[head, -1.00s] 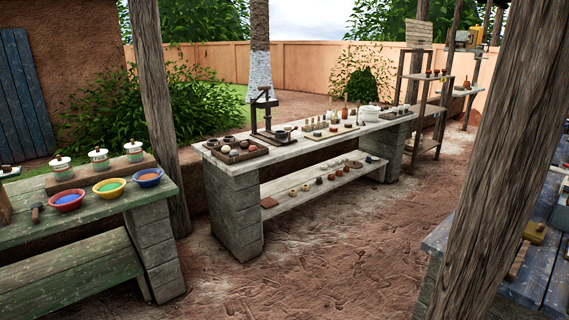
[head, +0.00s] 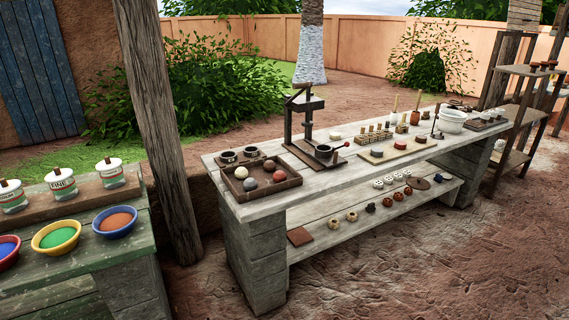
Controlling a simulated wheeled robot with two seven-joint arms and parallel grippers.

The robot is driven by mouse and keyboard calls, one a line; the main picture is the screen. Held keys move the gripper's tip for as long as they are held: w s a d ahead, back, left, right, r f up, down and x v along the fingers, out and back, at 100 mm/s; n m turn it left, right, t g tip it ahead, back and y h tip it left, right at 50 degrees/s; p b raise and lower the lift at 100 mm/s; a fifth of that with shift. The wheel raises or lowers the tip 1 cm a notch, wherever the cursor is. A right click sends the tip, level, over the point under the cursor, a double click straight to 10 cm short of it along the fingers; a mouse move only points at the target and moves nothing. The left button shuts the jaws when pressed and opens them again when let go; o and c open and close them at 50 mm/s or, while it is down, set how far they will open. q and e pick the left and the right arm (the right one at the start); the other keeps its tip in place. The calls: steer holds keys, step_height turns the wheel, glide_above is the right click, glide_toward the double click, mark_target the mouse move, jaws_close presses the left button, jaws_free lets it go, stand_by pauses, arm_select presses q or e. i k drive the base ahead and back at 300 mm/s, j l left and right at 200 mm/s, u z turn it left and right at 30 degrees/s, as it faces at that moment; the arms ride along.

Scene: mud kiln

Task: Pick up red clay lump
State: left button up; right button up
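A reddish clay lump (head: 279,176) sits at the right side of a dark wooden tray (head: 262,194). The tray stands at the near left end of the long pale work table. A pale lump (head: 240,172), a grey lump (head: 250,184) and a darker brown lump (head: 268,165) lie in the same tray. Neither of my grippers is in the head view.
A press (head: 305,125) stands just right of the tray, with two small dark pots behind the tray. A wooden post (head: 160,130) rises left of the work table (head: 340,183). Bowls of coloured powder stand on a green table (head: 75,270). Open dirt floor lies at the right front.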

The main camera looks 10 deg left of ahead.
mark_target(279, 176)
steer(key=i+l+u, duration=0.2)
steer(key=i+u, duration=0.25)
steer(key=i, duration=0.2)
steer(key=i+l+u, duration=0.45)
steer(key=i, duration=0.2)
steer(key=i+l+u, duration=0.95)
steer(key=l, duration=0.45)
